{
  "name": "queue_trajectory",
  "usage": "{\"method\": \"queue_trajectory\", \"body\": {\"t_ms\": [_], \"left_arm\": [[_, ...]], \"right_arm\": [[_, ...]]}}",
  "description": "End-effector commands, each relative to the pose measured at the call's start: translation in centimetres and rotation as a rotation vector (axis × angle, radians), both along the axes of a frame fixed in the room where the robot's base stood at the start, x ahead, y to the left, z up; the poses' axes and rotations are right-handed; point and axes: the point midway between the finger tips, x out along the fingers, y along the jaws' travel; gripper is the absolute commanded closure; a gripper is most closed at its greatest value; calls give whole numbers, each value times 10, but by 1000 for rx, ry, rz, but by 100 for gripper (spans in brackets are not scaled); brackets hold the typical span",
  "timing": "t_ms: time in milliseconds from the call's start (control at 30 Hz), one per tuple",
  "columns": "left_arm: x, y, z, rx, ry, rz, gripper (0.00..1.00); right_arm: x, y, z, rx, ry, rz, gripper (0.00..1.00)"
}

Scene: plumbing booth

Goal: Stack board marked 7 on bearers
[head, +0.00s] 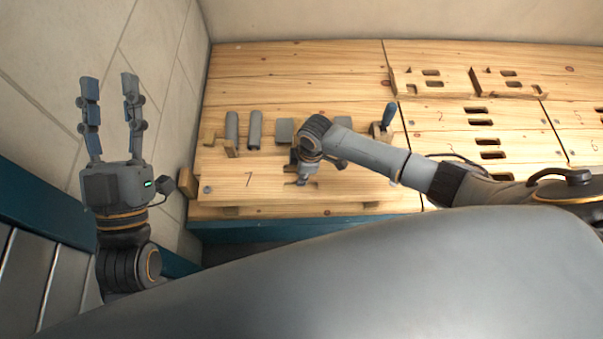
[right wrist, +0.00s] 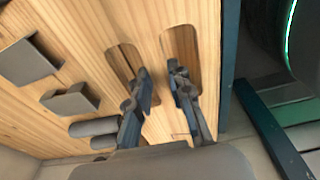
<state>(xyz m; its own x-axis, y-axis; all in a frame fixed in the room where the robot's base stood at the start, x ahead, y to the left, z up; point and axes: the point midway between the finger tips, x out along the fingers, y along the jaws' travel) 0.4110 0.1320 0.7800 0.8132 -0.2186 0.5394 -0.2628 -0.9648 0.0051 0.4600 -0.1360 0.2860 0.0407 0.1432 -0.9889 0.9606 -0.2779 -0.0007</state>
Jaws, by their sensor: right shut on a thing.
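The board marked 7 (head: 225,184) lies level at the front left of the bench, its number facing up. Ends of two wooden bearers (head: 230,211) (head: 370,205) show under its front edge; I cannot tell whether board and bearers touch. My right gripper (head: 302,181) is over the board's middle. In the right wrist view its fingers (right wrist: 158,73) reach into the board's two slots and are shut on the wooden bar between them (right wrist: 150,50). My left gripper (head: 110,88) is open and empty, pointing up, left of the bench near the tiled wall.
Slotted boards (head: 460,140) with numbers lie to the right. Two slotted boards (head: 432,93) (head: 500,93) are at the back. A small wooden block (head: 187,182) is beside the board's left end.

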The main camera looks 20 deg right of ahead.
Motion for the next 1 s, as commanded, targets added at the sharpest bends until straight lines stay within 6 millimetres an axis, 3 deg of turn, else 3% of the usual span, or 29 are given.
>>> {"method": "queue_trajectory", "body": {"t_ms": [1000], "left_arm": [[-17,1,24,-44,-159,-10,60]], "right_arm": [[1,1,-12,2,-3,1,100]]}}
